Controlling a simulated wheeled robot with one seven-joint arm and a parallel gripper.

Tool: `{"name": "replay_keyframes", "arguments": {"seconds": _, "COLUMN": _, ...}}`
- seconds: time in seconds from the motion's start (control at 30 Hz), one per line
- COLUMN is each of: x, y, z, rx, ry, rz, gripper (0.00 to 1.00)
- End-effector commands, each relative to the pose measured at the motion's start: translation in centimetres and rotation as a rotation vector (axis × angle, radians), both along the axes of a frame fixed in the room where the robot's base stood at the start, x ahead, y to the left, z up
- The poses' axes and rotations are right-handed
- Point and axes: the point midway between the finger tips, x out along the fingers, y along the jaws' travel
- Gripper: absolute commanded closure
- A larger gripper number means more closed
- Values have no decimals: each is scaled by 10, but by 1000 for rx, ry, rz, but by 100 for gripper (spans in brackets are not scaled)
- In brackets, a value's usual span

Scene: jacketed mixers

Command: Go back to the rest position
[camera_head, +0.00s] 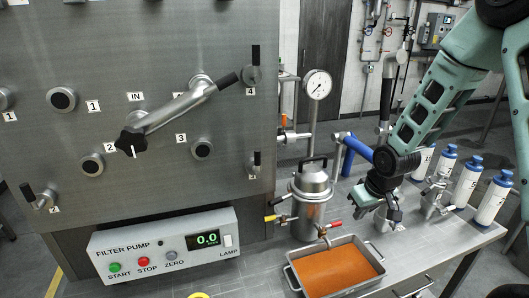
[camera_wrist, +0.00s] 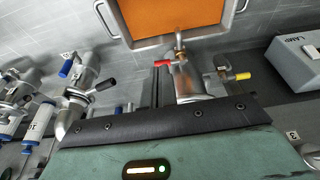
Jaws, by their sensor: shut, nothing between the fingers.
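My gripper (camera_head: 388,212) shows in the camera_head view at the end of my green arm. It hangs over the right part of the steel bench, with its fingers pointing down. It is shut and empty. It is right of the lidded steel vessel (camera_head: 311,200) and above and right of the orange-filled tray (camera_head: 375,262). In the camera_wrist view my green gripper body and its dark edge fill the bottom. The tray's metal rim (camera_wrist: 122,28) is at the top there, and part of the vessel shows just beyond the dark edge.
A steel panel (camera_head: 60,150) with valves, handles and numbered ports stands at the left. A filter pump box (camera_head: 165,245), reading 0.0, sits below it. Several white bottles with blue caps (camera_head: 467,182) stand at the right. A pressure gauge (camera_head: 317,84) rises behind the vessel.

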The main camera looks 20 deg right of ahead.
Motion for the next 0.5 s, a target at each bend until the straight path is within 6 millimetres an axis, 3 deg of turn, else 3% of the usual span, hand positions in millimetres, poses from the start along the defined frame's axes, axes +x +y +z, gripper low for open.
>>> {"name": "replay_keyframes", "arguments": {"seconds": 0.13, "x": -2, "y": 19, "z": 6, "rx": -3, "ry": 9, "rz": 31, "gripper": 100}}
{"name": "replay_keyframes", "arguments": {"seconds": 0.27, "x": -17, "y": 77, "z": 25, "rx": -11, "ry": 40, "rz": 123, "gripper": 100}}
{"name": "replay_keyframes", "arguments": {"seconds": 0.37, "x": -47, "y": 136, "z": 45, "rx": -19, "ry": 82, "rz": 223, "gripper": 100}}
{"name": "replay_keyframes", "arguments": {"seconds": 0.5, "x": -110, "y": 206, "z": 68, "rx": -32, "ry": 147, "rz": 366, "gripper": 100}}
